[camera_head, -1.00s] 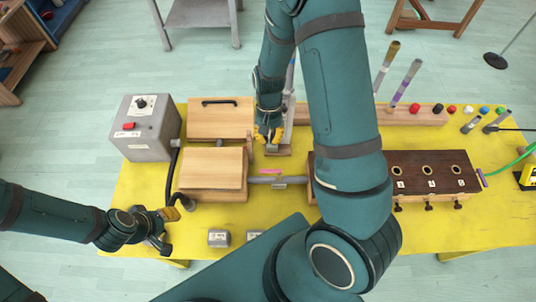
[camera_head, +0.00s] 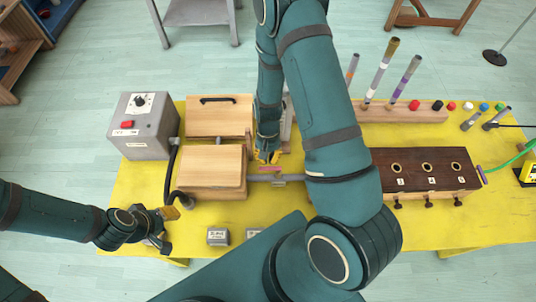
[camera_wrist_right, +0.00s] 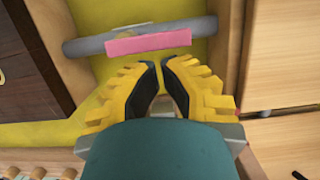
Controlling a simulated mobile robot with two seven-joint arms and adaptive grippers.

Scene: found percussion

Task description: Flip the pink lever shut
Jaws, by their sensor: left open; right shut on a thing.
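The pink lever (camera_head: 270,169) is a short flat bar at the grey pipe (camera_head: 262,178), just right of the front wooden box. In the right wrist view the lever (camera_wrist_right: 150,42) lies nearly parallel to the pipe (camera_wrist_right: 85,47), slightly tilted. My right gripper (camera_head: 265,158) is just behind the lever, low over the table. In its wrist view its yellow-backed fingers (camera_wrist_right: 161,66) are close together, apart from the lever; what is between them I cannot make out. My left gripper (camera_head: 170,229) is open at the table's front left, by the black hose.
The front wooden box (camera_head: 212,168) and back wooden box (camera_head: 220,118) flank the pipe's left. A dark box with holes (camera_head: 425,170) stands right. A grey control box (camera_head: 145,130) is at the left. My right arm hides the table's middle.

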